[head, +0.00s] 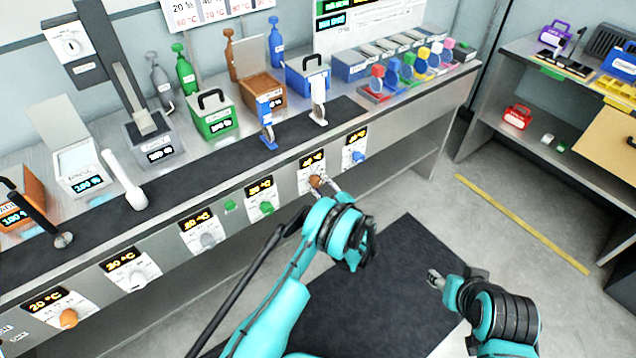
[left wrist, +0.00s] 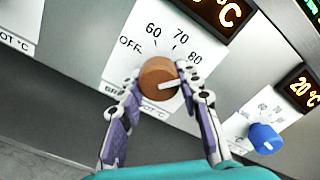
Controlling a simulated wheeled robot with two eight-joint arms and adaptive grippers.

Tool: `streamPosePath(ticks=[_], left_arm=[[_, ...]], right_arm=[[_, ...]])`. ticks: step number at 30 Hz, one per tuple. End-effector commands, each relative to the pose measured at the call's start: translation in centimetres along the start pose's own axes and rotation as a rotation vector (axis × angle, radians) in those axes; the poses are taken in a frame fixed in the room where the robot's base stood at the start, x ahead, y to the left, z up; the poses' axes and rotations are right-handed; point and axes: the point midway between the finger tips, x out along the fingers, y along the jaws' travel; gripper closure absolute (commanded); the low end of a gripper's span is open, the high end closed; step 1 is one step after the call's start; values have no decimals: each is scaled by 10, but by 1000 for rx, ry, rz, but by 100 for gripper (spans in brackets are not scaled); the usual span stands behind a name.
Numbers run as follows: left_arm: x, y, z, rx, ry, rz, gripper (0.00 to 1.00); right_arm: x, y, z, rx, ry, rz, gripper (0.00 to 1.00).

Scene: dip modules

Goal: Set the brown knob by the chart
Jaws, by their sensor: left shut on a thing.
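The brown knob (head: 316,181) sits on the bench's front panel. It shows larger in the left wrist view (left wrist: 157,80), on a white dial marked OFF, 60, 70 and 80. Its white pointer points right and slightly up, a little clockwise of the 80 label; marks beyond are hidden by a finger. My left gripper (left wrist: 162,88) is shut on the brown knob, one finger on each side. The wall chart (head: 212,12) is cut off by the top edge; its first column reads 20 % over 60 °C. My right gripper (head: 433,277) is away from the bench, over the floor; its fingers are too small to judge.
A blue knob (left wrist: 264,138) is on the dial to the right, and a green knob (head: 267,208) is to the left. A brown box (head: 258,84) and brown bottle (head: 229,52) stand on the bench. A dark mat (head: 400,310) covers the floor before it.

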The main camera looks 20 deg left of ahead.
Motion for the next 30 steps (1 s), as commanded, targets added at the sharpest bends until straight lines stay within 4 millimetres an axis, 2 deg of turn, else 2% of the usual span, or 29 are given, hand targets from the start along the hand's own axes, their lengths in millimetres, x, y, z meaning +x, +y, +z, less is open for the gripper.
streamPosePath(ticks=[9, 10, 12, 23, 26, 30], left_arm=[[0, 0, 0, 0, 0, 0, 95], [0, 0, 0, 0, 0, 0, 61], [0, 0, 0, 0, 0, 0, 44], [-4, 0, 0, 0, 1, 0, 44], [-16, -1, -1, 0, 3, -2, 44], [-45, -1, -1, 0, 3, -3, 44]], right_arm=[[0, 0, 0, 0, 0, 0, 51], [0, 0, 0, 0, 0, 0, 51], [0, 0, 0, 0, 0, 0, 51], [0, 0, 0, 0, 0, 0, 51], [0, 0, 0, 0, 0, 0, 51], [0, 0, 0, 0, 0, 0, 51]])
